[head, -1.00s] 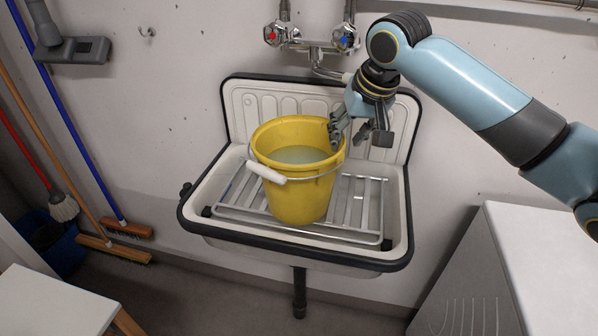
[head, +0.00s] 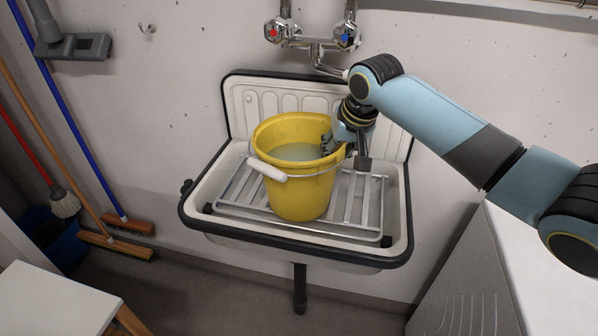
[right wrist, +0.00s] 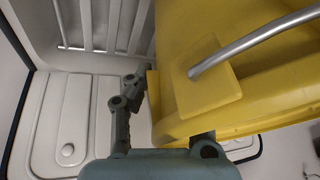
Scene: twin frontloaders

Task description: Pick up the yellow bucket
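The yellow bucket (head: 292,188) stands upright on a metal rack in the sink and holds cloudy liquid. Its wire handle with a white grip (head: 266,170) hangs down over the front. My right gripper (head: 345,153) is at the right part of the bucket's rim, one finger inside and the other outside. The outer finger looks apart from the wall, so the gripper is open. In the right wrist view the yellow wall and handle mount (right wrist: 214,75) lie between the fingers; the inner finger is mostly hidden. My left gripper is not in view.
The white sink (head: 202,197) has a black rim, with the rack (head: 352,205) across it. Taps (head: 312,38) are on the wall above. A white cabinet (head: 530,255) stands at the right, below my right arm. Brooms (head: 72,130) lean at the left.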

